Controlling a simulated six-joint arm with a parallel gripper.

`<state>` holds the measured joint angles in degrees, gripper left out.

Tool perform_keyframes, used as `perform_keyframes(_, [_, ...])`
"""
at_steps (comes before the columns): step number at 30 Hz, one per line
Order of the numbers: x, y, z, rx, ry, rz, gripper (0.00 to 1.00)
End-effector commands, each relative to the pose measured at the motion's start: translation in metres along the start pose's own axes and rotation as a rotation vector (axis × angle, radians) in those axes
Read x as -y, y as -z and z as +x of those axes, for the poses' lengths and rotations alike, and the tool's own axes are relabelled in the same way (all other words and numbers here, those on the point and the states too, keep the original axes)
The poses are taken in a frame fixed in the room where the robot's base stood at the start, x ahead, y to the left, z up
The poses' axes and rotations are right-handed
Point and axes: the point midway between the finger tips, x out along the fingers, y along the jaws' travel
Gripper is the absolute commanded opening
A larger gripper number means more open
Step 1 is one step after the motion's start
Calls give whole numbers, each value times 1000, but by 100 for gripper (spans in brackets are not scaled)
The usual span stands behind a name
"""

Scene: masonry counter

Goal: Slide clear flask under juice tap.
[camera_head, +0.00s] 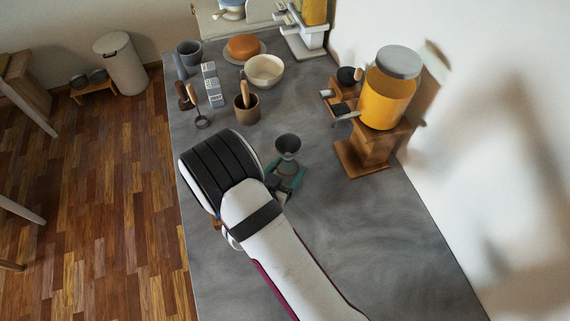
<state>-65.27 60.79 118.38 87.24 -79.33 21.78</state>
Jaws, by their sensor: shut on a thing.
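The clear flask (287,147) looks grey and see-through, with a wide flared top, and stands out above my gripper. My gripper (289,178) has teal fingers and is shut on the flask around its lower part. The flask's base is partly hidden by the fingers and my arm, so I cannot tell whether it touches the counter. The juice dispenser (388,99) is an orange-filled jar with a grey lid on a wooden stand. Its tap (346,116) points left, and the flask is apart from it, lower and to the left in the picture.
The grey counter (350,240) is clear between flask and dispenser stand (365,155). A brown pot (247,107), cream bowl (264,70), orange item on a plate (243,47), labelled blocks (213,92) and a dark cup (189,53) stand at the back left. A wall bounds the right.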

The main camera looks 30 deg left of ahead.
Motion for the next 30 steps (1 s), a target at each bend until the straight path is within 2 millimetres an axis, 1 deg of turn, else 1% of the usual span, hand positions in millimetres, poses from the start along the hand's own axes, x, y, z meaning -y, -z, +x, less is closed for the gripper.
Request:
perform_keyframes(21, [-52,20,46,-1,-2,2,2])
perform_keyframes(30, [-69,27,62,-2,-2,1,2])
